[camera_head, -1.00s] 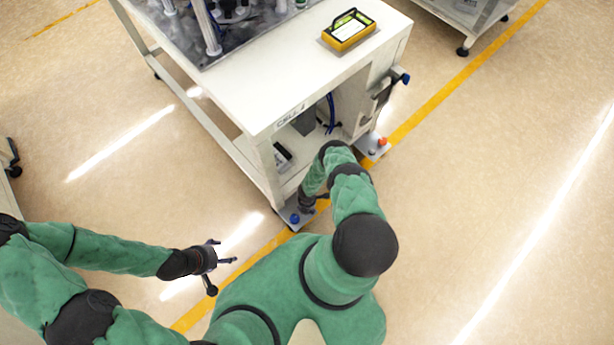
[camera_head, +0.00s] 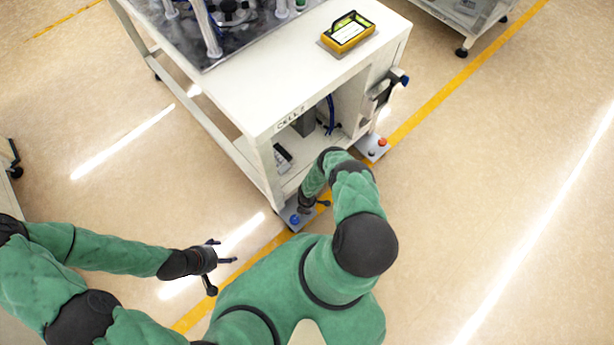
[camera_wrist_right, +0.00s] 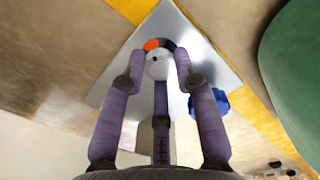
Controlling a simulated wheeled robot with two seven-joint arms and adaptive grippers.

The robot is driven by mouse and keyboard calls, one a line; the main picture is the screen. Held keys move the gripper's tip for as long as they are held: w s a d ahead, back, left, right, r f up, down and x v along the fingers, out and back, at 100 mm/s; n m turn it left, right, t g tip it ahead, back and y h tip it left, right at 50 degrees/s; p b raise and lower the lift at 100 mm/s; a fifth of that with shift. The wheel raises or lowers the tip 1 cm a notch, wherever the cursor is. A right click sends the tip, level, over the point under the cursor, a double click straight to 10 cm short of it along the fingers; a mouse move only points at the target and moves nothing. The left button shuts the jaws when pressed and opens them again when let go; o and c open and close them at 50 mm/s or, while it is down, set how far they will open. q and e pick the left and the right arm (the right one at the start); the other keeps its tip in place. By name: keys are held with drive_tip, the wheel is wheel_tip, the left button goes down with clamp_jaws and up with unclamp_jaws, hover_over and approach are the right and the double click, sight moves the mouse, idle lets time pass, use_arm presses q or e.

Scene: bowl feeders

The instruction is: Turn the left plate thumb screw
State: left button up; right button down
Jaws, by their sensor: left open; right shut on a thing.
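The left plate (camera_head: 287,212) is a grey metal foot plate at the cart's near corner, and it fills the middle of the right wrist view (camera_wrist_right: 190,40). A blue knob (camera_head: 295,219) stands on it, also visible right of the fingers in the wrist view (camera_wrist_right: 221,101). My right gripper (camera_wrist_right: 158,75) points down at the plate, its purple fingers closed around a pale round screw head (camera_wrist_right: 157,66) with an orange and black rim. In the head view my right arm mostly hides this screw. My left gripper (camera_head: 222,262) is open and empty, above the floor left of my body.
The white cart (camera_head: 290,85) rises beyond the plate, with a yellow device (camera_head: 348,33) on top. A second foot plate (camera_head: 372,148) with a red knob lies at its right corner. A yellow floor line (camera_head: 440,97) passes by; the floor at right is clear.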

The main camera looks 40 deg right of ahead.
drive_tip(key=m, duration=0.6)
drive_tip(key=shift+a+p, duration=0.15)
drive_tip(key=shift+p, duration=0.15)
drive_tip(key=m, duration=0.5)
drive_tip(key=shift+m, duration=0.4)
drive_tip(key=c, duration=0.9)
unclamp_jaws()
drive_tip(key=shift+c, duration=0.2)
drive_tip(key=shift+w+d+r, duration=0.1)
drive_tip(key=shift+d+r, duration=0.1)
drive_tip(key=shift+r, duration=0.6)
wheel_tip(320, 180, up, 10)
drive_tip(key=shift+a+r, duration=0.15)
